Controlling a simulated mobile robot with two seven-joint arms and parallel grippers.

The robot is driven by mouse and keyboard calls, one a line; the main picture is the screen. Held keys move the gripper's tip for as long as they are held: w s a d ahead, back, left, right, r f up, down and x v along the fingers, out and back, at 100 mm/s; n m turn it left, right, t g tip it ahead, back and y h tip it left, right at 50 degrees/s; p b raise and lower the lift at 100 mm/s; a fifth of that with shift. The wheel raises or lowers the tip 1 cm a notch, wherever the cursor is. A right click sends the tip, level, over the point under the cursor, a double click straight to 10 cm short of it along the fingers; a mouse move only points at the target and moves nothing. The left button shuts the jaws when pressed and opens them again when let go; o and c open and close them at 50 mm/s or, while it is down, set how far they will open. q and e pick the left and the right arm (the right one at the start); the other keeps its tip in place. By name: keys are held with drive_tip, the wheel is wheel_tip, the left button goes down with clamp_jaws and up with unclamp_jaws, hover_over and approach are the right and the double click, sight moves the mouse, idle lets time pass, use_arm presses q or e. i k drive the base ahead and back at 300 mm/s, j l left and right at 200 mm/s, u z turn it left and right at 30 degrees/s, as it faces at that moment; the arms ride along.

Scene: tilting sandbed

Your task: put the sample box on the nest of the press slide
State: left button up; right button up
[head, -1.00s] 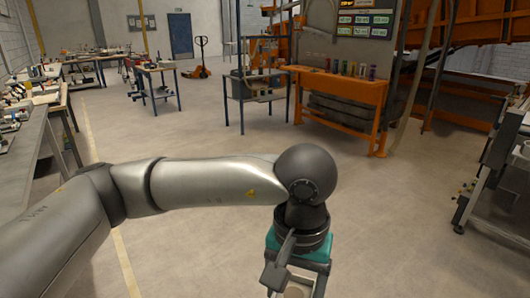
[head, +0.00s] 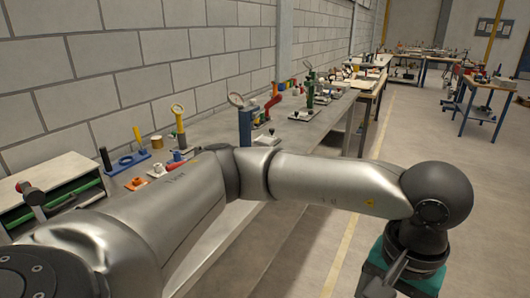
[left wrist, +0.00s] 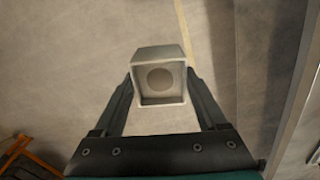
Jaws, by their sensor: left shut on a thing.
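The sample box (left wrist: 160,55), a light grey open box with a round disc inside, sits between the two dark fingers of my left gripper (left wrist: 160,88) in the left wrist view. The fingers are shut on its sides, and floor shows beyond it. In the head view my left gripper (head: 388,280) is at the bottom right, its fingertips cut off by the frame edge, and the box does not show. My right gripper is in neither view. I cannot pick out the press slide or its nest for sure among the bench devices.
A long grey workbench (head: 222,124) runs along the block wall, with a blue stand (head: 245,128), a blue base with posts (head: 128,161) and other small devices. A green-shelved cabinet (head: 62,185) stands at left. Floor (head: 425,145) right of the bench is clear.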

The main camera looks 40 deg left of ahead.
sight(265, 140)
drive_tip(key=i+u, duration=0.3)
drive_tip(key=i, duration=0.3)
drive_tip(key=i+u, duration=0.3)
drive_tip(key=i, duration=0.35)
drive_tip(key=i+l+u, duration=0.15)
drive_tip(key=i+u, duration=0.2)
drive_tip(key=i+l+u, duration=0.25)
drive_tip(key=i+u, duration=0.15)
drive_tip(key=i+l+u, duration=0.35)
